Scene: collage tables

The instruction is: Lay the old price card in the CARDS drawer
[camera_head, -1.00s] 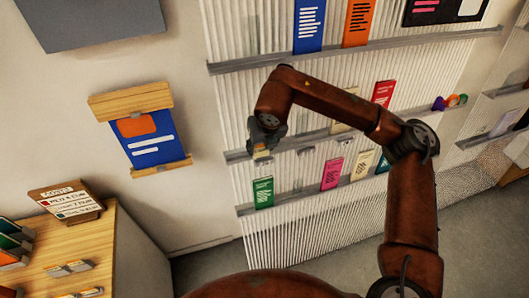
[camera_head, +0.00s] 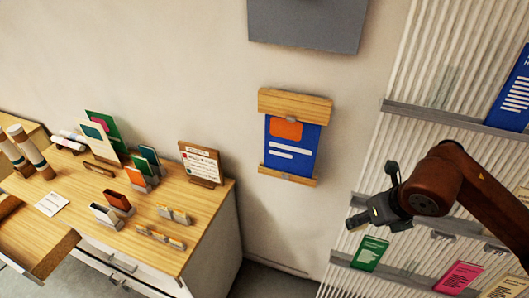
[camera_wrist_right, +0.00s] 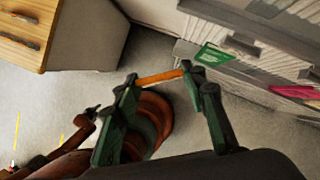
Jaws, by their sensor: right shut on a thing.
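My right gripper (camera_head: 366,217) is in front of the ribbed wall rack in the head view, its arm coming in from the right. In the right wrist view the gripper (camera_wrist_right: 192,75) is shut on a thin orange-brown card (camera_wrist_right: 160,77), seen almost edge-on between the fingertips. Only a small pale bit of it shows at the tips in the head view, and its print cannot be read. White drawer fronts (camera_head: 115,268) are under the wooden counter at the lower left. No CARDS label can be read. My left gripper cannot be made out.
The wooden counter (camera_head: 150,232) carries card holders, a price board (camera_head: 201,163) and a small white card (camera_head: 51,204). A blue poster (camera_head: 292,148) hangs on the wall. A green card (camera_head: 370,253) stands on the rack just below my gripper. Floor is clear between counter and rack.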

